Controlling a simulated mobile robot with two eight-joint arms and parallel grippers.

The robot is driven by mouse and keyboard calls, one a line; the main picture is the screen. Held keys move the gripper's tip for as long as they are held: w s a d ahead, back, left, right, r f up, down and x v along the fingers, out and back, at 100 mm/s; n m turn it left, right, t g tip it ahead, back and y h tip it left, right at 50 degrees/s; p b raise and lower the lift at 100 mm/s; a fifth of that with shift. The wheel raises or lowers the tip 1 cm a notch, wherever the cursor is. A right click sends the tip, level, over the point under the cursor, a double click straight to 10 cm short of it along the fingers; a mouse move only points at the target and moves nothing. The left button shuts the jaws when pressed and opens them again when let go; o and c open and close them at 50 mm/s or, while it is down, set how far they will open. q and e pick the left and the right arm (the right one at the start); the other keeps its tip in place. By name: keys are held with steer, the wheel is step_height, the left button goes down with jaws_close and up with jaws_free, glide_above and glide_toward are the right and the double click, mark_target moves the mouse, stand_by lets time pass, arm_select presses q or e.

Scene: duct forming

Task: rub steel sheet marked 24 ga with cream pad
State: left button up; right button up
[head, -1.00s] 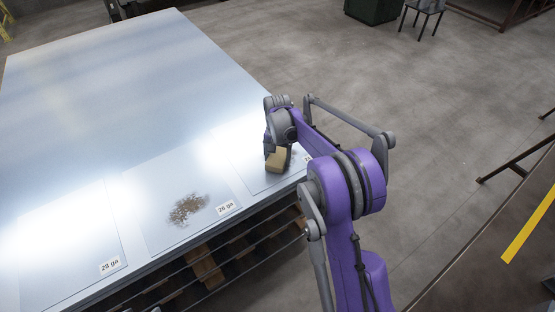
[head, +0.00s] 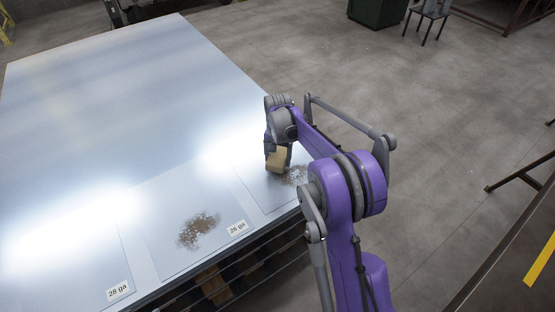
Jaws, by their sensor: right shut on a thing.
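My right gripper (head: 279,146) is shut on a cream pad (head: 277,160), over the rightmost steel sheet (head: 258,186) on the large metal table. I cannot tell whether the pad touches the sheet. A brown speckled patch (head: 294,175) shows on this sheet just right of the pad, partly behind my arm. No label is readable on this sheet; my arm covers its right part. The middle sheet, marked 26 ga (head: 168,208), has a larger brown patch (head: 198,231). The left sheet, marked 28 ga (head: 70,258), shows no patch. My left gripper is out of view.
The large shiny table (head: 120,100) is bare behind the sheets. Below its front edge is an open rack (head: 215,283) with wooden pieces. Concrete floor (head: 430,150) lies to the right. A dark bin (head: 376,12) and a stool (head: 429,18) stand at the back.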

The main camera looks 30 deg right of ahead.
mark_target(278, 157)
steer(key=shift+s+r+p, duration=0.2)
steer(key=shift+r+p, duration=0.2)
steer(key=shift+r, duration=0.7)
steer(key=shift+w+r+p, duration=0.1)
steer(key=shift+r+p, duration=0.3)
steer(key=shift+r, duration=0.3)
steer(key=shift+r+p, duration=0.55)
steer(key=shift+r, duration=0.6)
steer(key=shift+f, duration=0.1)
